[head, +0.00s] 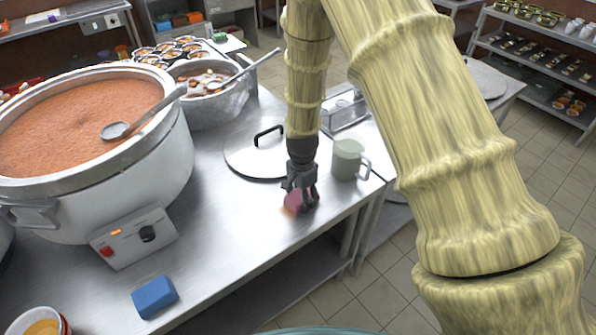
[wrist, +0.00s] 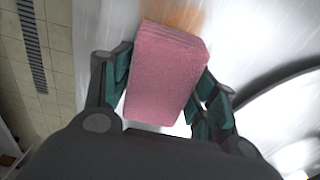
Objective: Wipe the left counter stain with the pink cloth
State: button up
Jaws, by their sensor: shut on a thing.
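The pink cloth (wrist: 164,76) is a thick folded block held between the fingers of my gripper (wrist: 160,85) in the wrist view. In the head view my gripper (head: 301,195) points down at the counter (head: 215,215), near its front edge, with the pink cloth (head: 293,200) partly hidden by the fingers. An orange-brown stain (wrist: 186,14) shows on the counter just beyond the cloth's far end in the wrist view. In the head view a little of the stain (head: 287,211) shows at the cloth's left. I cannot tell whether the cloth touches the counter.
A pot lid (head: 250,160) lies behind my gripper, and a grey-green mug (head: 348,158) stands close at its right. A big pot of orange congee (head: 85,125) and a smaller pot (head: 212,98) stand left. A blue block (head: 155,296) lies near the front edge. Counter between is clear.

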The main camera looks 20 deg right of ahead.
notch_tip(320, 180, up, 3)
jog(key=shift+w+r, duration=0.1)
jog(key=shift+s+a+r+p, duration=0.2)
jog(key=shift+r+p, duration=0.55)
jog(key=shift+p, duration=0.1)
jog(key=shift+w+r+p, duration=0.15)
jog(key=shift+r+p, duration=0.35)
jog(key=shift+r, duration=0.1)
jog(key=shift+r+p, duration=0.85)
jog(key=shift+r, duration=0.4)
jog(key=shift+f, duration=0.1)
